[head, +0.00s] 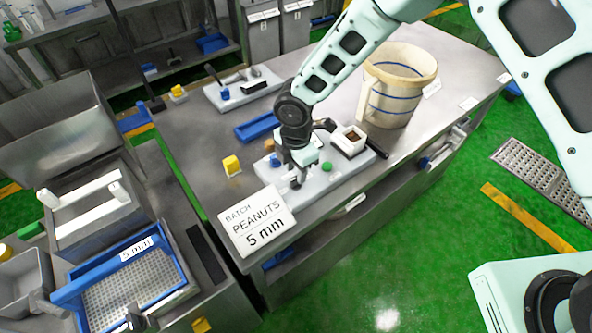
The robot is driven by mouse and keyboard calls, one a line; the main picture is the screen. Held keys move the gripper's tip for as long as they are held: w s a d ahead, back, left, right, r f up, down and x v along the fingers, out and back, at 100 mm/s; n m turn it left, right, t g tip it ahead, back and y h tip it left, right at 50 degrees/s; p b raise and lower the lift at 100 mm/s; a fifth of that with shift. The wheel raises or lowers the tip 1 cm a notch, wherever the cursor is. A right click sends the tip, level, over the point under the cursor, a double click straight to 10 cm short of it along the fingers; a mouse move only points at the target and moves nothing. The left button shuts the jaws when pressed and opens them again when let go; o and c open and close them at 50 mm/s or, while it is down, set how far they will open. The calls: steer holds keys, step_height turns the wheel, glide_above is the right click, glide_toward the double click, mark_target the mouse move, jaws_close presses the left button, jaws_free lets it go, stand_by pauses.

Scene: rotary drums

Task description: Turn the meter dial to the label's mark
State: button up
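A white label card (258,222) reads "BATCH PEANUTS 5 mm" and stands at the near left corner of the steel table. Behind it is a pale grey board (318,183) with small fittings on it. My gripper (296,184) points down over the left part of this board. Its fingers are small here, and I cannot tell whether they are open or touch anything. I cannot make out the meter dial; my gripper and wrist cover part of the board.
A yellow block (232,166) and a blue tray (257,127) lie left of my arm. A blue-framed sieve (135,292) marked "5 mm" is at lower left.

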mark_target(296, 181)
steer(key=shift+f, duration=1.4)
steer(key=shift+c, duration=0.3)
jaws_close()
